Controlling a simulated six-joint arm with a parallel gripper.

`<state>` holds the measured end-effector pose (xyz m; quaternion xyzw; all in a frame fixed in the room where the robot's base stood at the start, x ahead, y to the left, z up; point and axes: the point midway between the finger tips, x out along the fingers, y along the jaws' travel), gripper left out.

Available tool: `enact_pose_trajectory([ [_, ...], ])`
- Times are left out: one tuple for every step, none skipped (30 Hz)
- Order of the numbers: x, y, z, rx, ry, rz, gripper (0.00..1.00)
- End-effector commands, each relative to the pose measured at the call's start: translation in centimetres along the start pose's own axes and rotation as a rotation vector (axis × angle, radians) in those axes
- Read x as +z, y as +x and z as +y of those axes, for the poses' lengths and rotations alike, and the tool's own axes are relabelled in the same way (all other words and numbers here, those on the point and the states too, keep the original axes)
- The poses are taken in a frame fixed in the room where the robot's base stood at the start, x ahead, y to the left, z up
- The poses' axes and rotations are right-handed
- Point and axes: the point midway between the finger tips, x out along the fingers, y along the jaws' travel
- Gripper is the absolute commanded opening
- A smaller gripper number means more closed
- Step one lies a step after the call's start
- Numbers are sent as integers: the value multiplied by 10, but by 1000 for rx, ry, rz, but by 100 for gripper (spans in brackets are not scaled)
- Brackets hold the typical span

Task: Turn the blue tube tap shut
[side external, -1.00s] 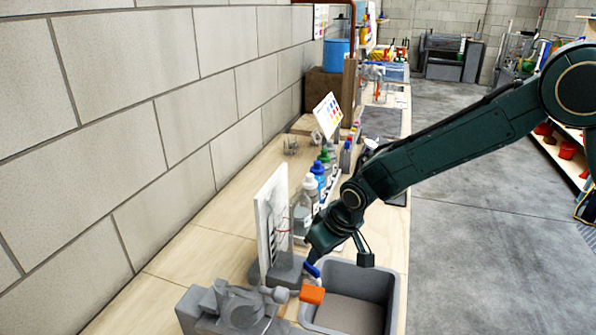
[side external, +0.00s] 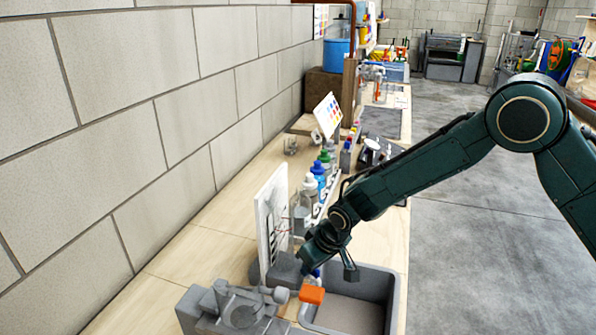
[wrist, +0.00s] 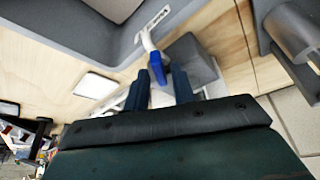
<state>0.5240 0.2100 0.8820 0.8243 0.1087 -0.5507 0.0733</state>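The blue tap handle (wrist: 158,68) shows in the wrist view on the end of a pale tube (wrist: 148,40), beside a grey block (wrist: 192,58). My gripper (wrist: 162,78) has its two dark blue fingers apart, with the blue handle between or just ahead of their tips. I cannot tell whether either finger touches it. In the side view my gripper (side external: 309,266) is low beside the grey block (side external: 286,269), and only a small bit of the blue handle (side external: 316,272) shows past it.
A grey sink basin (side external: 392,300) lies to the right. A white upright panel (side external: 268,215) and several bottles (side external: 318,172) stand behind on the wooden bench (side external: 190,240).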

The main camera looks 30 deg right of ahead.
Motion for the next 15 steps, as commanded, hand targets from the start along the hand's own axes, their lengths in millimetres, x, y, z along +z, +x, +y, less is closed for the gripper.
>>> enact_pose_trajectory([
  [0, 0, 0, 0, 0, 0, 15],
  [0, 0, 0, 0, 0, 0, 9],
  [0, 0, 0, 0, 0, 0, 1],
  [0, 0, 0, 0, 0, 0, 0],
  [0, 0, 0, 0, 0, 0, 0],
  [0, 0, 0, 0, 0, 0, 0],
  [0, 0, 0, 0, 0, 0, 0],
  [0, 0, 0, 0, 1, 0, 0],
  [0, 0, 0, 1, 3, 0, 0],
  [0, 0, 0, 3, 7, 0, 0],
  [0, 0, 0, 5, 12, -1, 0],
  [0, 0, -1, 9, 22, -1, 0],
  [0, 0, -1, 14, 32, -1, 0],
  [0, 0, -1, 19, 44, -2, 0],
  [0, 0, -1, 26, 62, -2, 0],
])
